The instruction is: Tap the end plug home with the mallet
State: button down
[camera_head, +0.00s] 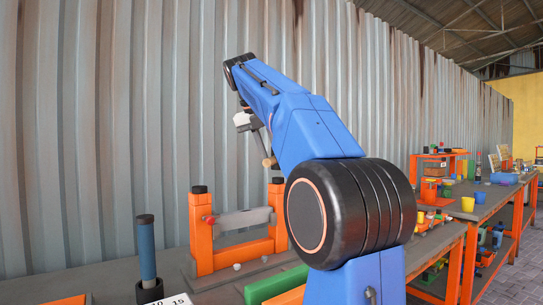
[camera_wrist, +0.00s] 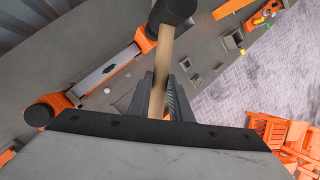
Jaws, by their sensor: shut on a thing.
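My gripper (camera_wrist: 160,98) is shut on the wooden handle of the mallet (camera_wrist: 162,72), whose black head (camera_wrist: 173,11) shows at the top of the wrist view. In the head view my gripper (camera_head: 254,128) is raised above the right post of an orange stand, with a bit of tan handle (camera_head: 267,150) below it. A grey bar (camera_head: 245,219) lies across the orange stand (camera_head: 203,245). A small red piece (camera_head: 208,219) sits at the bar's left end; I cannot tell whether it is the end plug. The bar also shows in the wrist view (camera_wrist: 104,71).
A blue upright cylinder with a dark top (camera_head: 146,250) stands left of the stand. Small pale pieces (camera_head: 237,266) lie before the stand. A corrugated wall (camera_head: 110,120) rises behind. Cluttered orange benches (camera_head: 480,205) extend right.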

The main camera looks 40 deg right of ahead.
jog(key=shift+f, duration=1.65)
jog(key=shift+r, duration=0.1)
jog(key=shift+r, duration=1.9)
